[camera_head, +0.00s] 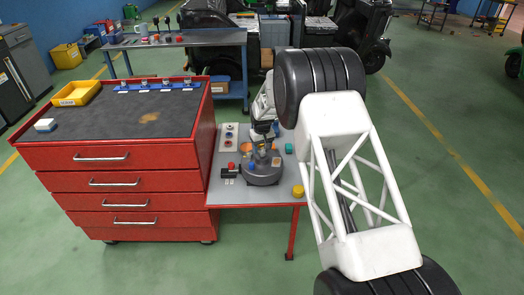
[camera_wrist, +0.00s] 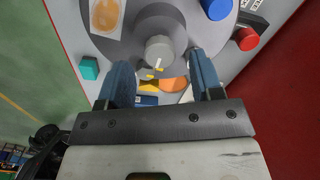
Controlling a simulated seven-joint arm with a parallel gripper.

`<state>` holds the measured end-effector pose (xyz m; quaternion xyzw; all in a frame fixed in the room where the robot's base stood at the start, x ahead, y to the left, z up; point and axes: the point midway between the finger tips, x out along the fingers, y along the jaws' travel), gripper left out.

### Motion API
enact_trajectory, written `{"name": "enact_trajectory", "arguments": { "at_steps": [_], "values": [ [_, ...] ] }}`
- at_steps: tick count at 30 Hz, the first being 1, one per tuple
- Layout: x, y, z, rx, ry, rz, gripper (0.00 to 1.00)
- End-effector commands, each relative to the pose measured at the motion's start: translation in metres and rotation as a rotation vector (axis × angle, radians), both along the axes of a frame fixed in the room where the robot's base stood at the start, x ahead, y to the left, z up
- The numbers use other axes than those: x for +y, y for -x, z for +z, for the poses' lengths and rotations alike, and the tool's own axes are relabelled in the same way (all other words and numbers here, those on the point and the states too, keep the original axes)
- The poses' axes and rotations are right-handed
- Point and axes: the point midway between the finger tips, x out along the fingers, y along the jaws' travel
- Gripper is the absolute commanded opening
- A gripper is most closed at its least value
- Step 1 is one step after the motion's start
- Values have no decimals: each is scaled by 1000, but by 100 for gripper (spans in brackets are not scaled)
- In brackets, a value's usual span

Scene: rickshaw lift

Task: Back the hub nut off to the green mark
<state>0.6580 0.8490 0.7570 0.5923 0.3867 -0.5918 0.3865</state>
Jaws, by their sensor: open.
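The hub nut (camera_wrist: 159,50) is a light grey round knob with a pale line on its top. It sits on a dark grey hub in the wrist view. The hub (camera_head: 262,174) is a grey drum on the small side table in the head view. My gripper (camera_wrist: 160,60) has two blue fingers spread apart, one on each side of the nut in the picture, with gaps between. I cannot tell how far above the nut they are. I cannot make out a green mark on the hub.
A teal block (camera_wrist: 89,68), a blue cap (camera_wrist: 216,9) and a red cap (camera_wrist: 246,39) are around the hub. A yellow cylinder (camera_head: 298,191) stands near the table's front right corner. A red tool cabinet (camera_head: 120,157) adjoins the table on the left.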

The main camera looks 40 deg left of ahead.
Motion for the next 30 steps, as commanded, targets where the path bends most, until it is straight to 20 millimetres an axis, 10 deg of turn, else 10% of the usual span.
{"name": "enact_trajectory", "arguments": {
  "at_steps": [13,30],
  "values": [
    [0,0,51,0,1,0,60],
    [0,0,57,0,1,0,60]
  ]
}}
